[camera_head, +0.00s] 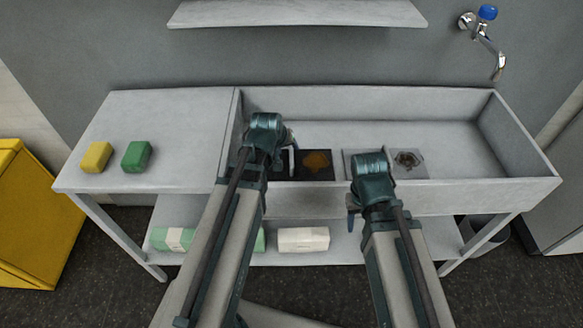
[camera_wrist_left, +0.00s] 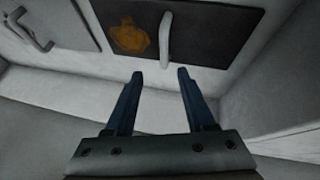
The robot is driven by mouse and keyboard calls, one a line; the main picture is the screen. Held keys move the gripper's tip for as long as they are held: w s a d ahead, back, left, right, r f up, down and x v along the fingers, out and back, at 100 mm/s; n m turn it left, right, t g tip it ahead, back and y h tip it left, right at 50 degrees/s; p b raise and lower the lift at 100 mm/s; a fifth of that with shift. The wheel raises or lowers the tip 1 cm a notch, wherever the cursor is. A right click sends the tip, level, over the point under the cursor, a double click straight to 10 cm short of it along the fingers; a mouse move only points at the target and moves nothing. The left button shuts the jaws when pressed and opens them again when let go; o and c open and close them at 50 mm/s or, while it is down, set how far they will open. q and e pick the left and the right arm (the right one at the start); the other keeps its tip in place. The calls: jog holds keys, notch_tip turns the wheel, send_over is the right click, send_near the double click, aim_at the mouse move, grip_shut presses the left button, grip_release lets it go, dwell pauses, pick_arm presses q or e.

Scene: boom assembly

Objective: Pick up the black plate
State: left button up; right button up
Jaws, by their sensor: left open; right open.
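The black plate (camera_head: 318,174) stands or lies in the left part of the sink, with an orange-brown stain on its face and a pale bar handle. It also shows at the top of the left wrist view (camera_wrist_left: 215,35), with its handle (camera_wrist_left: 165,40) upright in the picture. My left gripper (camera_wrist_left: 160,76) is open and empty, its fingertips apart on either side below the handle's lower end. In the head view, my left wrist hides part of the plate. My right gripper (camera_head: 352,218) is open at the sink's front edge; its fingers are mostly hidden.
A grey plate (camera_head: 412,173) with a dark stain is to the right in the sink (camera_head: 455,135). Yellow (camera_head: 97,157) and green (camera_head: 137,156) sponges lie on the left counter. A tap (camera_head: 485,35) and a shelf (camera_head: 300,13) are above. The sink's right part is clear.

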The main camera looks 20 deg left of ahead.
aim_at(291, 156)
pick_arm(q)
jog(key=b+x, duration=0.4)
jog(key=x, duration=0.2)
jog(key=shift+w+f+b, duration=0.15)
jog(key=shift+f+b, duration=0.15)
jog(key=shift+b, duration=0.1)
jog(key=shift+f, duration=0.1)
jog(key=b+x, duration=0.4)
jog(key=x, duration=0.1)
jog(key=shift+a+f+b, duration=0.15)
jog(key=shift+a+b, duration=0.1)
jog(key=shift+b, duration=0.1)
jog(key=shift+c, duration=0.3)
grip_shut()
dwell(0.3)
